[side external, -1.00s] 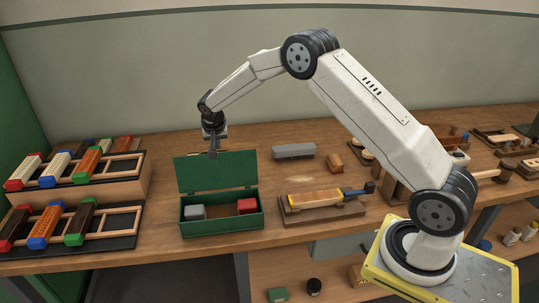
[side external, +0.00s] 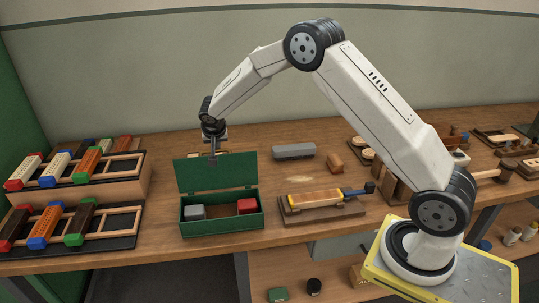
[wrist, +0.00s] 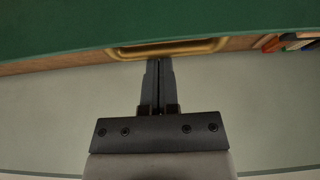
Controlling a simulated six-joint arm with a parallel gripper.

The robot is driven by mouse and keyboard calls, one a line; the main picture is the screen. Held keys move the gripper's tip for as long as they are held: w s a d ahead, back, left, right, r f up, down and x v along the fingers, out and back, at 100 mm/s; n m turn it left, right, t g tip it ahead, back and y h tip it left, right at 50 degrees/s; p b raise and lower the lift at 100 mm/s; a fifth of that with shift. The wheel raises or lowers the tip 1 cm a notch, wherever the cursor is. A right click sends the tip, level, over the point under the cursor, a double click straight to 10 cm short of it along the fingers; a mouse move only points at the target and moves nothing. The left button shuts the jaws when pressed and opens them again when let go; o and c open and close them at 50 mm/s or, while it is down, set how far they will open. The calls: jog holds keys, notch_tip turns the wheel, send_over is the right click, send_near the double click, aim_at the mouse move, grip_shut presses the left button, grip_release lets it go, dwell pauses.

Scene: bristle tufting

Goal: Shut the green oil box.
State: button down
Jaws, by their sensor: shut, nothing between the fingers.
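The green oil box (side external: 222,226) stands on the bench with its lid (side external: 232,174) raised upright at the back. A grey block (side external: 194,212) and a red block (side external: 247,206) lie inside it. My gripper (side external: 213,160) is shut and empty, pointing down at the lid's upper edge. In the wrist view the shut fingertips (wrist: 158,62) are close to a brass-coloured handle (wrist: 190,47) along the edge of the green lid (wrist: 150,22). I cannot tell whether they touch it.
Racks with coloured brushes (side external: 100,166) stand left of the box.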

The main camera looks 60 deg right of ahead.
jog(key=shift+s+a+r+t+h, duration=0.2)
jog(key=shift+s+a+t+h, duration=0.2)
jog(key=shift+s+a, duration=0.2)
jog(key=shift+s+a+r+t+h, duration=0.15)
jog(key=shift+s+a+t+h, duration=0.25)
jog(key=shift+s+a, duration=0.95)
jog(key=shift+a, duration=0.05)
jog(key=s+a+f+t+h, duration=0.1)
jog(key=s+a+f, duration=0.8)
jog(key=s+f, duration=0.1)
jog(key=shift+a, duration=0.2)
jog(key=shift+s+d+f, duration=0.1)
jog(key=shift+f, duration=0.05)
jog(key=shift+a+r, duration=0.5)
jog(key=shift+r, duration=2.05)
jog(key=s+a+f, duration=0.4)
jog(key=s+a, duration=0.1)
jog(key=a, duration=0.1)
jog(key=shift+s+f, duration=0.3)
jog(key=shift+f, duration=0.1)
